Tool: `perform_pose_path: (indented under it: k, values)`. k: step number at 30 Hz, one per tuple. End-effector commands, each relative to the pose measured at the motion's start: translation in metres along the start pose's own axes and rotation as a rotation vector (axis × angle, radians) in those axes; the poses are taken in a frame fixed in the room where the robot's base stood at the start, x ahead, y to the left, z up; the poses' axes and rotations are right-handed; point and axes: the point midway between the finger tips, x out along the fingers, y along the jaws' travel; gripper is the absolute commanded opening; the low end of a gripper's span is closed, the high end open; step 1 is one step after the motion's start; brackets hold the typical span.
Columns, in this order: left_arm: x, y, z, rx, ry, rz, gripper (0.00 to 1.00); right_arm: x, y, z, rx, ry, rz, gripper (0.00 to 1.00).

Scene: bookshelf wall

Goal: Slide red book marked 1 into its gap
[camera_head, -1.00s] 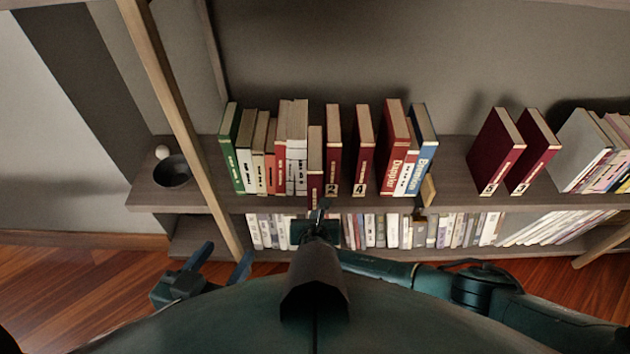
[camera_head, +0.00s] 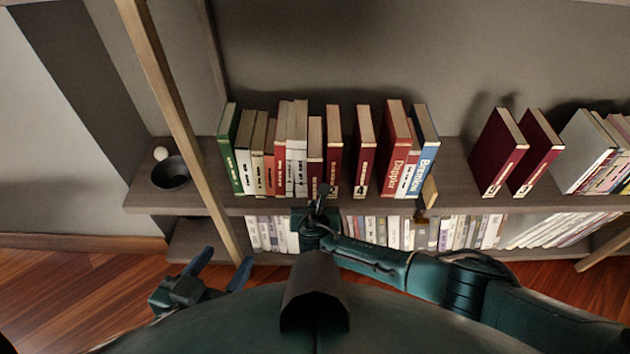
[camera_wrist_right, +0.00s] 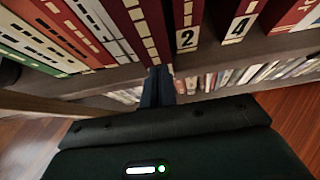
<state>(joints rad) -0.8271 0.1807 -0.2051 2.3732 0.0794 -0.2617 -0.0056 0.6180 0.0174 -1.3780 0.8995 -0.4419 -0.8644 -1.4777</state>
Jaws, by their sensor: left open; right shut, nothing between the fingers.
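A narrow dark red book (camera_head: 315,152) stands upright on the shelf between the white books and the red book marked 2 (camera_head: 333,150). Its spine is roughly in line with its neighbours; its lower end and any number are hidden by my gripper, so I cannot read a 1. In the right wrist view a dark red spine (camera_wrist_right: 145,28) stands just left of the book marked 2 (camera_wrist_right: 190,30). My right gripper (camera_head: 321,190) is shut and empty at the foot of this spine; I cannot tell if it touches. My left gripper (camera_head: 217,258) is open and empty, low at the left.
The red book marked 4 (camera_head: 363,150) stands right of book 2, with gaps around it. Two red books (camera_head: 500,155) lean further right. A dark bowl (camera_head: 170,174) and a wooden post (camera_head: 180,120) are at the left. A lower shelf holds pale books (camera_head: 465,232).

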Motion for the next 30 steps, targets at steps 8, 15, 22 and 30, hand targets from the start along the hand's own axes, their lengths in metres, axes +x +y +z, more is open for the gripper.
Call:
perform_pose_path:
  k: [8,15,22,30]
  values:
    - [0.003,-0.001,0.008,-0.001,0.000,-0.001,0.58,0.013,-0.001,0.008,0.001,-0.002,-0.002,0.00]
    - [0.005,-0.002,0.018,-0.002,-0.004,-0.001,0.58,0.025,0.000,0.016,0.001,-0.003,-0.002,0.00]
    - [0.007,-0.002,0.029,-0.002,-0.012,0.000,0.58,0.036,-0.001,0.024,0.000,-0.003,-0.002,0.00]
    - [0.004,-0.001,0.024,-0.001,-0.019,0.000,0.58,0.031,-0.001,0.025,-0.001,0.000,-0.001,0.00]
